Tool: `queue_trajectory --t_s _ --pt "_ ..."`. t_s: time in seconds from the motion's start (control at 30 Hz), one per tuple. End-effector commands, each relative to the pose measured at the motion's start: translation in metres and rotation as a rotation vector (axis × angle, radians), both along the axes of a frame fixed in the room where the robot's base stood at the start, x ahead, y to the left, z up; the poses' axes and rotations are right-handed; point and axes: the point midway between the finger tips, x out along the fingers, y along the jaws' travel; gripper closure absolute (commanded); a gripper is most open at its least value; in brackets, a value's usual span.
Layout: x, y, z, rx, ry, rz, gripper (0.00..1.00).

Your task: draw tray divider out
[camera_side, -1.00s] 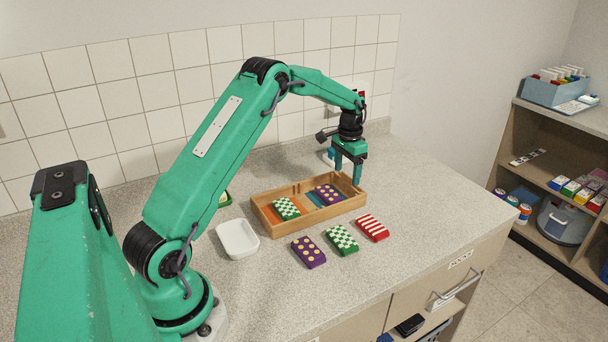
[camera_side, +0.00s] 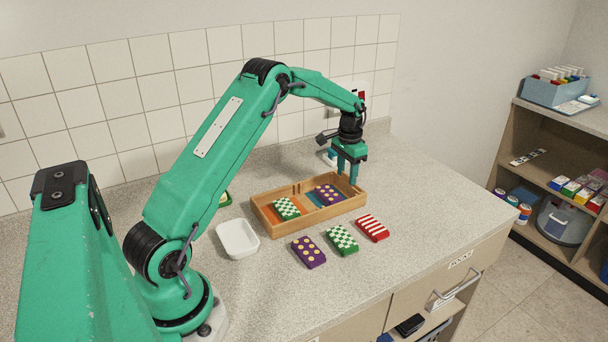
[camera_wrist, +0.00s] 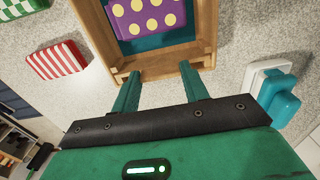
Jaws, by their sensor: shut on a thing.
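The wooden tray (camera_side: 263,217) lies on the counter, with orange and teal floor sections. In it are a green-and-white checked box and a purple box with yellow dots. My gripper (camera_side: 347,174) points down at the tray's right end. In the wrist view its two fingers (camera_wrist: 160,78) reach the wooden end of the tray, one to each side of a plain wooden strip, which I take for the tray divider (camera_wrist: 160,66). The gripper is shut on it. The strip's lower part is hidden, and I cannot tell it clearly from the end wall.
A purple dotted box (camera_side: 308,252), a green checked box (camera_side: 342,239) and a red striped box (camera_side: 372,228) lie before the tray. A white dish (camera_side: 238,239) stands left of it. A blue-and-white item (camera_wrist: 278,92) is close behind my gripper. Counter space to the right is clear.

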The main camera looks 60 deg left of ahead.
Motion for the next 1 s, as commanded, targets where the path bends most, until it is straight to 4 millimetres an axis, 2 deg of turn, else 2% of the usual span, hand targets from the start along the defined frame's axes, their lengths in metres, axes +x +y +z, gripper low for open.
queue_trajectory --t_s 1.0 --pt "0.000 0.000 0.028 0.000 -0.001 0.000 0.74"
